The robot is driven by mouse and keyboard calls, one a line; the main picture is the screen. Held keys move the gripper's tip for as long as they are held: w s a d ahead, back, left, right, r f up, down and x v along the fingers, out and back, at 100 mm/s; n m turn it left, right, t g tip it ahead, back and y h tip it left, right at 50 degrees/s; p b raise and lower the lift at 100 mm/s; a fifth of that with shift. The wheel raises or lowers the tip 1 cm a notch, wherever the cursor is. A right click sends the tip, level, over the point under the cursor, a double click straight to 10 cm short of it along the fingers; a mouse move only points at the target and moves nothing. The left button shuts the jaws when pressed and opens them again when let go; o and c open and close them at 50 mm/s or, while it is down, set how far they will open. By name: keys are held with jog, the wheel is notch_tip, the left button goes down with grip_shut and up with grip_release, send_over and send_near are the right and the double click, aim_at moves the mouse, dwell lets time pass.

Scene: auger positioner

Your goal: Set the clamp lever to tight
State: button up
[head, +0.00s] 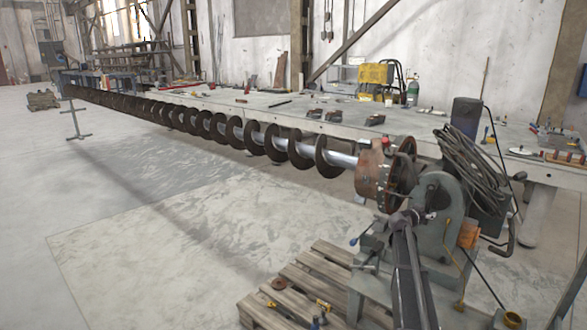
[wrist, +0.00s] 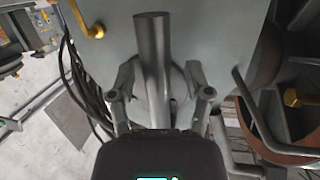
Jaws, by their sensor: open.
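The grey auger positioner (head: 440,205) stands at the right in the head view, its chuck (head: 371,182) at the end of the long auger. My gripper (head: 402,218) is in front of its housing. In the wrist view my gripper (wrist: 163,92) is open, with one finger on each side of a thick grey bar (wrist: 152,45), which looks like a lever handle. I cannot tell whether the fingers touch it, and its lower end is hidden behind my gripper. Which part is the clamp lever is not clear. A small lever with a blue knob (head: 354,241) sticks out left of my gripper.
Coiled cables (head: 466,155) hang beside the positioner. A wooden pallet (head: 285,290) with tools lies on the floor. A long workbench (head: 250,101) runs behind; the floor at left is open.

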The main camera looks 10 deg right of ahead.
jog(key=s+a+f+n+g+y, duration=0.3)
jog(key=s+a+f+n+y, duration=0.15)
jog(key=s+a, duration=0.9)
jog(key=s+a+f+n+g+y+p, duration=0.1)
jog(key=s+a+f+n+g+y, duration=0.3)
jog(key=s+a, duration=0.9)
jog(key=s+a+f+n+g+y, duration=0.1)
jog(key=s+a+f+n+y, duration=0.2)
jog(key=s+a+f+y, duration=1)
jog(key=w+a+r+h+p, duration=0.2)
jog(key=r+h+p, duration=0.2)
jog(key=r+p, duration=0.5)
jog(key=w+a+r+h+p, duration=0.2)
jog(key=r+h+p, duration=0.2)
jog(key=r+p, duration=0.5)
notch_tip(320, 180, up, 7)
jog(key=shift+w+a+r, duration=0.2)
jog(key=shift+w+a, duration=0.05)
